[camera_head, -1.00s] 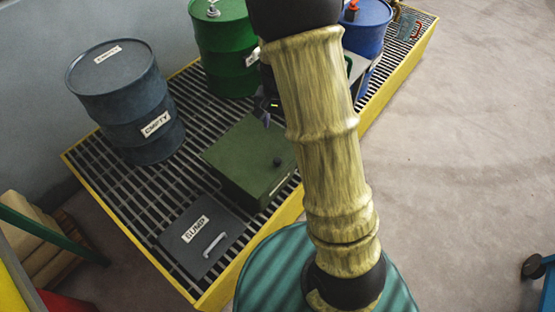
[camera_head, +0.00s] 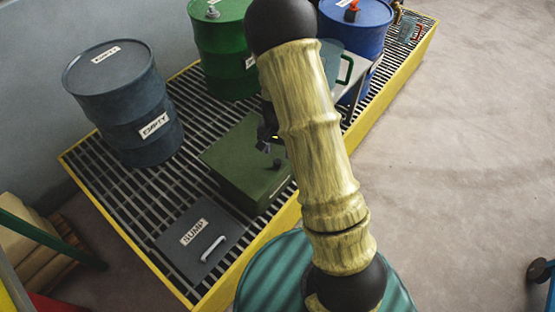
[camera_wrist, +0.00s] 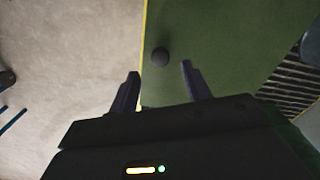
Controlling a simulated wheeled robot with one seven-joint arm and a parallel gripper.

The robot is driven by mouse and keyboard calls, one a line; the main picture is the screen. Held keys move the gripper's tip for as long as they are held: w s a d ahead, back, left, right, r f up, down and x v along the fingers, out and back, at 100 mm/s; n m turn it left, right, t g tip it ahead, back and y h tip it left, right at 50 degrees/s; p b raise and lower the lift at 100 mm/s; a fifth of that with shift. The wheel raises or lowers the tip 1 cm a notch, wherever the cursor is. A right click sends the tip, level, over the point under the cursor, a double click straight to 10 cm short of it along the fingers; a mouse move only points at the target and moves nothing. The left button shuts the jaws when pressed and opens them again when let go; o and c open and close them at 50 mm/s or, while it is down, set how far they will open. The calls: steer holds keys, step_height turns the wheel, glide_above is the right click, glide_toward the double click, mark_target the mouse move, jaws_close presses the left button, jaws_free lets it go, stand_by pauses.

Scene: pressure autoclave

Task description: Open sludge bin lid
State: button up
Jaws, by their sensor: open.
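The green box (camera_head: 240,165) on the grating is the likely sludge bin; its lid is closed flat. A dark round knob (camera_head: 277,163) stands on the lid near its right edge. In the wrist view, the green lid (camera_wrist: 215,50) fills the right half, and the knob (camera_wrist: 160,57) lies just beyond and between the fingertips. My gripper (camera_wrist: 159,72) is open and empty, with its two dark fingers apart and not visibly touching the knob. In the head view my gripper (camera_head: 269,138) is mostly hidden behind my arm, just above the knob.
The yellow-edged grating (camera_head: 110,185) carries a dark drum (camera_head: 115,85) marked EMPTY, a green drum (camera_head: 220,50), a blue drum (camera_head: 352,35) and a SUMP hatch (camera_head: 195,240) with a pale handle. A teal drum (camera_head: 265,275) stands in front.

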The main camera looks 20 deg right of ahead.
mark_target(278, 161)
step_height(278, 161, down, 5)
steer(key=shift+f+b, duration=0.1)
steer(key=shift+b, duration=0.25)
steer(key=shift+c, duration=0.2)
jaws_close()
